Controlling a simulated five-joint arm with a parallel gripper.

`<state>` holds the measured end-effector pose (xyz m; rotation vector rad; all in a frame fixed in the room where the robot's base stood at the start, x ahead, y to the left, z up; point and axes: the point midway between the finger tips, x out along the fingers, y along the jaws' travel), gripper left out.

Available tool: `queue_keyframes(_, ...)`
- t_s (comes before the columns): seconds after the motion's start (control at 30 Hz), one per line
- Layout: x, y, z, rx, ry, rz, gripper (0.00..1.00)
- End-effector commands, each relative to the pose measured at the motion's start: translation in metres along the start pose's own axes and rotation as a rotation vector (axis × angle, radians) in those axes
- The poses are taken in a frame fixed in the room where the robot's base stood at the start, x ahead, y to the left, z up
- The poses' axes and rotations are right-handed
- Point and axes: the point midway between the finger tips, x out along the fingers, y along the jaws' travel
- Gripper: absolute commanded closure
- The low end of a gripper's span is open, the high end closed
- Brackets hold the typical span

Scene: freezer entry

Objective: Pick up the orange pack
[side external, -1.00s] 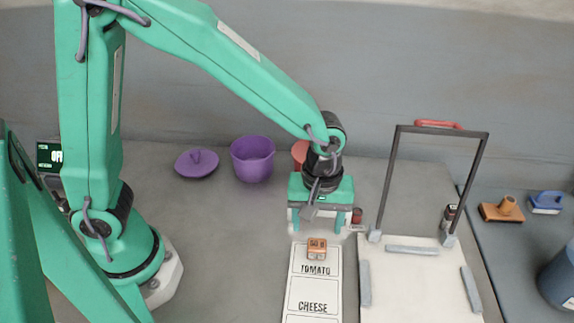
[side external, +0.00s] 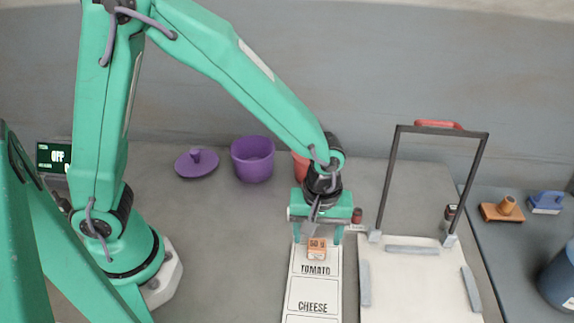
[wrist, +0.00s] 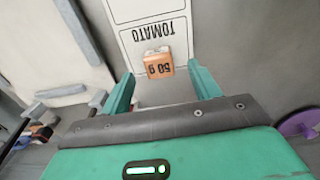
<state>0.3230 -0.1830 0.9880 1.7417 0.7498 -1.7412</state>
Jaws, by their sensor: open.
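The orange pack (side external: 317,247) is a small block marked "50 g". It sits on the white card at the TOMATO field, near the card's far end. It also shows in the wrist view (wrist: 158,63), between and just beyond the fingertips. My gripper (side external: 317,238) is open over the pack, one finger on each side, with no contact visible. In the wrist view my gripper's fingers (wrist: 162,80) stand apart with a gap on both sides of the pack. The white card (side external: 312,290) has TOMATO and CHEESE fields.
A white board (side external: 415,285) with grey strips and a dark upright frame (side external: 392,180) stands right of the card. A purple pot (side external: 252,160) and purple lid (side external: 197,163) are at the back. An orange-red item (side external: 300,168) is partly hidden behind my arm. The counter left of the card is clear.

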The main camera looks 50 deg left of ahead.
Motion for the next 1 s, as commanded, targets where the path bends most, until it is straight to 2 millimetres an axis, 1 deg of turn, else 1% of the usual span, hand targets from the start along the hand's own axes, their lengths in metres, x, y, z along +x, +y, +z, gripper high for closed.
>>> queue_keyframes(0.23, 0.026, 0.001, -0.002, 0.0, -0.001, -0.004, 0.38)
queue_keyframes(0.4, 0.039, 0.001, -0.002, 0.0, -0.001, -0.003, 0.38)
queue_keyframes(0.53, 0.042, 0.001, -0.002, 0.0, 0.0, -0.001, 0.38)
queue_keyframes(0.97, 0.042, 0.001, -0.002, 0.0, 0.0, 0.0, 0.38)
queue_keyframes(1.0, 0.042, 0.001, -0.002, 0.0, 0.0, 0.0, 0.4)
